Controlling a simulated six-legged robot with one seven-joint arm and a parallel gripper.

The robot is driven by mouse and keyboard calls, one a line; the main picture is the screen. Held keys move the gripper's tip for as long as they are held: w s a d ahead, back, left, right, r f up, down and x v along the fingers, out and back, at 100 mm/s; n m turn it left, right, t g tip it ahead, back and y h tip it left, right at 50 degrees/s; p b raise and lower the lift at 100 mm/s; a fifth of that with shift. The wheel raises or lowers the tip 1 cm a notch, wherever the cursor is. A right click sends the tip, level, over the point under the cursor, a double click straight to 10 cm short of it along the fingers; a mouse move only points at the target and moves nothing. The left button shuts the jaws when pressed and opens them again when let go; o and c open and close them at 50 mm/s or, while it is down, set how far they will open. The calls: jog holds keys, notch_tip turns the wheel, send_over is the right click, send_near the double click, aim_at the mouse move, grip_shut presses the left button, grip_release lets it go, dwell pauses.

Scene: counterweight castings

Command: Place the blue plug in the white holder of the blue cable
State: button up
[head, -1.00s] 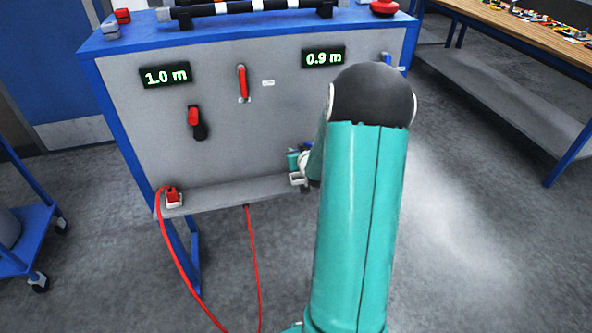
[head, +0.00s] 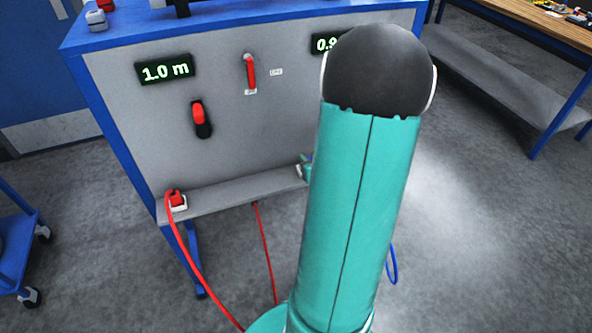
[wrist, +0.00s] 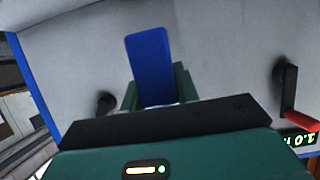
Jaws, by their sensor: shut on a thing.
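The blue plug (wrist: 150,58) stands up between the green fingers of my gripper (wrist: 155,92) in the wrist view. The gripper is shut on it, with a pale grey panel behind. In the head view my arm covers most of the gripper and the plug; only a small teal part shows by the right end of the ledge. The blue cable (head: 392,266) hangs in a loop just right of my arm, low down. The white holder of the blue cable is hidden behind my arm.
A red plug (head: 175,197) sits in a white holder at the ledge's left end (head: 235,192), with a red cable hanging down. A red-handled lever (head: 199,116) and a red handle (head: 250,72) stick out from the panel. The floor at right is clear.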

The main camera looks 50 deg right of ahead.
jog(key=shift+s+d, duration=0.3)
jog(key=shift+s, duration=0.25)
jog(key=shift+w+d+f, duration=0.1)
jog(key=shift+d, duration=0.05)
jog(key=f+x, duration=0.1)
jog(key=x, duration=0.4)
jog(key=s+f+x, duration=0.1)
jog(key=x, duration=0.4)
jog(key=s+d+f+x, duration=0.1)
jog(key=x, duration=0.4)
jog(key=shift+w+d+f, duration=0.1)
jog(key=shift+f, duration=0.8)
jog(key=shift+w+d+f, duration=0.1)
jog(key=shift+f, duration=0.85)
jog(key=shift+f, duration=0.1)
jog(key=o, duration=1)
